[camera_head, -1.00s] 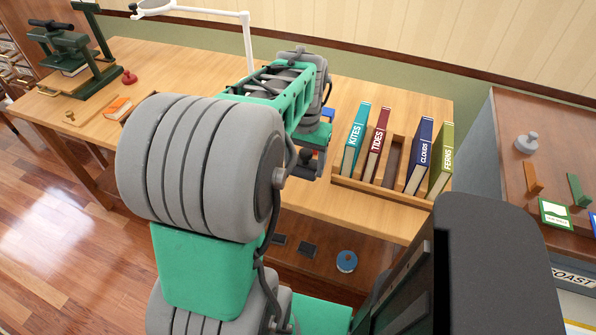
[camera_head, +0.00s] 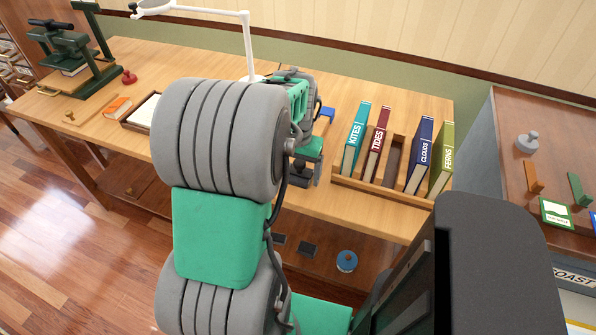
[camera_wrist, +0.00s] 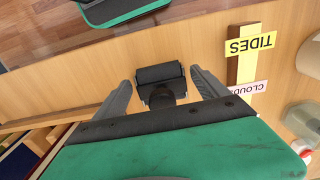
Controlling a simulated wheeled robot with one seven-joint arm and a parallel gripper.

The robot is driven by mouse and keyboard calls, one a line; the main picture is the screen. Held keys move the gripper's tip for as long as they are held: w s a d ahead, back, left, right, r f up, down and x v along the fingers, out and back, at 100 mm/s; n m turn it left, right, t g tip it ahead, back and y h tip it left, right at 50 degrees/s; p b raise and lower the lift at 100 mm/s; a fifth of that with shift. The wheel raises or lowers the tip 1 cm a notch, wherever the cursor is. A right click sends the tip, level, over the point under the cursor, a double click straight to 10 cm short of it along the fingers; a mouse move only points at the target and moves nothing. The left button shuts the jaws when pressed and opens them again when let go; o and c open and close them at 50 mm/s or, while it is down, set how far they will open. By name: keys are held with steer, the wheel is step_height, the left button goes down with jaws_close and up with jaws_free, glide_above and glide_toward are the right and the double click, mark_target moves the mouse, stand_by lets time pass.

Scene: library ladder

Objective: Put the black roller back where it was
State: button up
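The black roller (camera_wrist: 160,74) shows in the wrist view, lying on the light wooden table with its dark round handle end toward my gripper. My gripper (camera_wrist: 158,77) is open, with one grey finger on each side of the roller. Gaps show between the fingers and the roller, so it is not clasped. In the head view my gripper (camera_head: 304,172) is low over the table, left of the book rack, mostly hidden by my arm. I cannot make out the roller there.
The wooden rack (camera_head: 345,185) holds several upright books just right of my gripper. In the wrist view, a wooden piece with a yellow TIDES label (camera_wrist: 251,44) and a translucent jar (camera_wrist: 300,120) lie to the right. A white-topped tray (camera_head: 132,122) stands left of my arm.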

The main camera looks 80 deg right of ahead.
mark_target(298, 165)
steer(key=shift+o, duration=0.2)
step_height(298, 165, up, 12)
steer(key=shift+r+p, duration=0.15)
steer(key=shift+p, duration=0.2)
steer(key=w+a+f+n, duration=0.1)
steer(key=w+a+n, duration=0.3)
steer(key=w+a, duration=0.45)
steer(key=w+a+n, duration=0.4)
steer(key=w+a, duration=0.1)
steer(key=w, duration=0.6)
steer(key=w+a+f+n, duration=0.1)
steer(key=a+n, duration=0.2)
steer(key=a, duration=0.6)
steer(key=w+a+f+n+t, duration=0.1)
steer(key=a+n, duration=0.3)
steer(key=a, duration=0.5)
steer(key=w+a+f+n+t, duration=0.1)
steer(key=a+n, duration=0.3)
steer(key=a, duration=0.5)
steer(key=shift+w+f, duration=0.75)
